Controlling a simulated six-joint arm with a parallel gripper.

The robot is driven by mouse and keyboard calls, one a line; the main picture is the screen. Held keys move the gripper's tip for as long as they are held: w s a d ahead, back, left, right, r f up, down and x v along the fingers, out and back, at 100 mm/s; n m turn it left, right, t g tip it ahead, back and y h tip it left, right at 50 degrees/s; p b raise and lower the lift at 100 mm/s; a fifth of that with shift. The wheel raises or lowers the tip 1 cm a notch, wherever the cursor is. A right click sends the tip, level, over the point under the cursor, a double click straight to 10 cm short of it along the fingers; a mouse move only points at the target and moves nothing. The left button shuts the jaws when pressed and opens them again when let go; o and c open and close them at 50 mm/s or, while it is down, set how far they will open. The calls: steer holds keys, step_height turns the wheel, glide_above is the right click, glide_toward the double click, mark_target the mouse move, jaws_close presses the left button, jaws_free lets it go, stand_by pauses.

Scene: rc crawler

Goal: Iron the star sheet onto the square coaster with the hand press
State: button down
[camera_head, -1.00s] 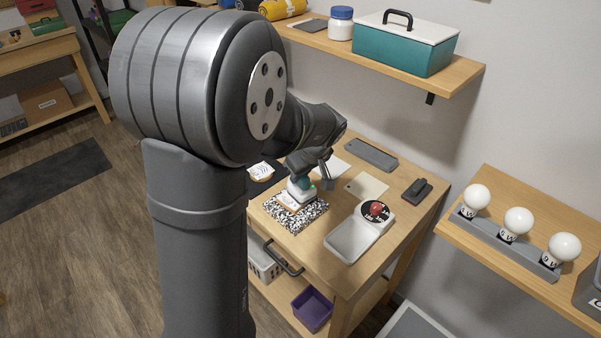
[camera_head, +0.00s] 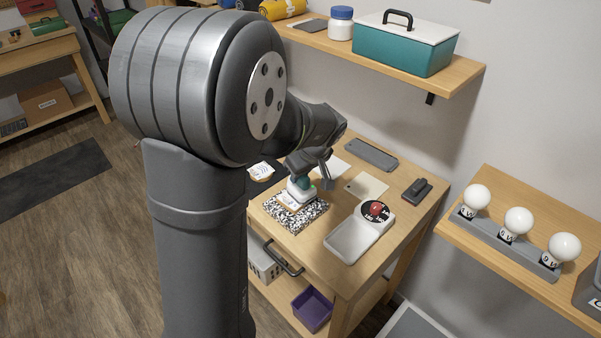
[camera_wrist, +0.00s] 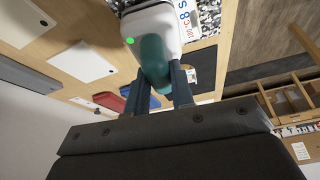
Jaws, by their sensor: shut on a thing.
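The hand press (camera_head: 300,194), white with a teal handle, stands on the speckled black-and-white mat area of the table. In the wrist view the press (camera_wrist: 152,22) shows a green light on its white body. My gripper (camera_head: 299,180) is shut on the teal handle; its fingers also show in the wrist view (camera_wrist: 162,78). A light sheet with printed marks (camera_wrist: 187,18) sticks out beside the press, over the speckled mat (camera_head: 313,213). The square coaster and the star are not clearly visible; the press hides most of what lies under it.
A white stand (camera_head: 349,242) with a dial and red knob (camera_head: 376,208) is right of the mat. A pale plate (camera_head: 367,186), a grey tray (camera_head: 371,155) and a dark block (camera_head: 417,190) lie behind it. A round-marked piece (camera_head: 261,171) is at the left.

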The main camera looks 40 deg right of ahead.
stand_by(0.4)
steer(key=shift+r, duration=4)
